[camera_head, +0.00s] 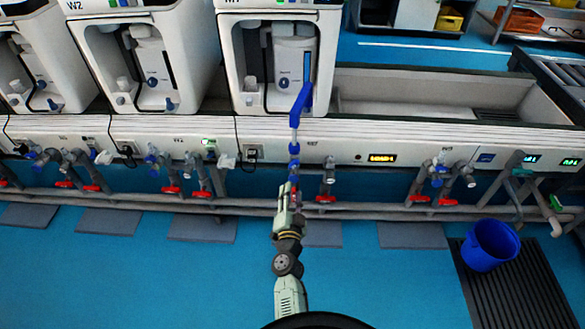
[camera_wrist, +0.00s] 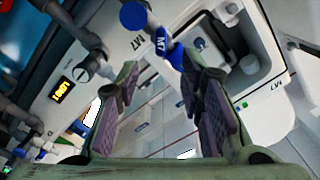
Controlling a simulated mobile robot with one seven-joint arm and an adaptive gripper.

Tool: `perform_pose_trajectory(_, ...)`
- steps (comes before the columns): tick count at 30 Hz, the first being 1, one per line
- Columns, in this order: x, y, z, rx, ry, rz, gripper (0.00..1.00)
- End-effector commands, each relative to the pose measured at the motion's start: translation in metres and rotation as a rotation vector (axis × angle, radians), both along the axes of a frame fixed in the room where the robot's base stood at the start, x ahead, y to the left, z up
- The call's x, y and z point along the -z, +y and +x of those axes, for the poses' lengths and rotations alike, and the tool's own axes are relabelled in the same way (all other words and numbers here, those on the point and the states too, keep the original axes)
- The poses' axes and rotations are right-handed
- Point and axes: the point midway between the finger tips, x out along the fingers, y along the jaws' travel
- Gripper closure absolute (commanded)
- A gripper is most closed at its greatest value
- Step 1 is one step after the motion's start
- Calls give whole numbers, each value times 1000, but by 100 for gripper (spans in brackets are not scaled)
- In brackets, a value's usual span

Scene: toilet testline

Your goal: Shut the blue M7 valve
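The blue M7 valve handle (camera_wrist: 161,47) carries a white "M7" label in the wrist view. It lies just beyond my fingertips, towards the upper middle, and slants down to the right. Its lower end appears close to the right fingertip; I cannot tell whether they touch. A round blue knob (camera_wrist: 133,14) sits above it on the same pipework. My gripper (camera_wrist: 160,78) is open, with nothing between its purple-grey pads. In the head view my gripper (camera_head: 291,192) is just below the blue M7 fittings (camera_head: 294,149) on the bench front and partly hides the pipework there.
A red-handled valve (camera_head: 326,198) is close on the right. Grey pipes (camera_head: 380,214) run along the bench.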

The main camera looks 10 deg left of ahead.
Motion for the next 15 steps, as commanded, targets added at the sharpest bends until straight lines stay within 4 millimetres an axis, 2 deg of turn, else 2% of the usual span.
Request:
perform_pose_trajectory(5, -1, 5, 23, 0, -2, 3, 65)
perform_pose_trajectory(15, 0, 17, 84, -1, -2, 0, 65)
